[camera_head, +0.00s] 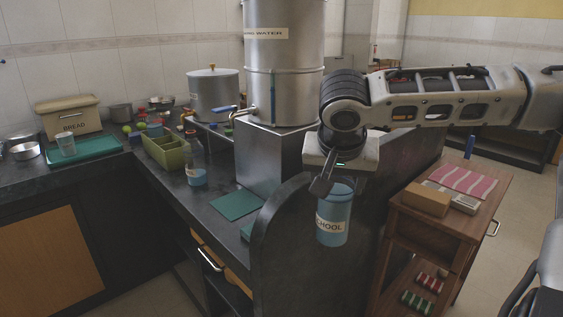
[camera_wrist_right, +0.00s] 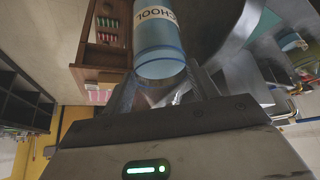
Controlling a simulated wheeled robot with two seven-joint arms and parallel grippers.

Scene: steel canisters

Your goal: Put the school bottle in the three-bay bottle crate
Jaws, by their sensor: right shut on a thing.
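The school bottle (camera_head: 332,222) is a blue, see-through bottle with a white label reading "SCHOOL". My right gripper (camera_head: 325,183) is shut on it near its upper end and holds it roughly upright in the air, in front of the counter's dark curved end panel. The bottle (camera_wrist_right: 158,45) also shows between the fingers in the right wrist view. The three-bay bottle crate (camera_head: 176,160) is olive green and stands on the dark counter, left of and beyond my gripper. Its bay contents are hard to make out. My left gripper is not in view.
Another bottle (camera_head: 196,168) with bluish contents stands beside the crate's right end. A large steel water canister (camera_head: 285,65) on a steel stand (camera_head: 270,155) rises between crate and gripper. Green mats (camera_head: 236,204) lie on the counter. A wooden cart (camera_head: 432,225) stands at the right.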

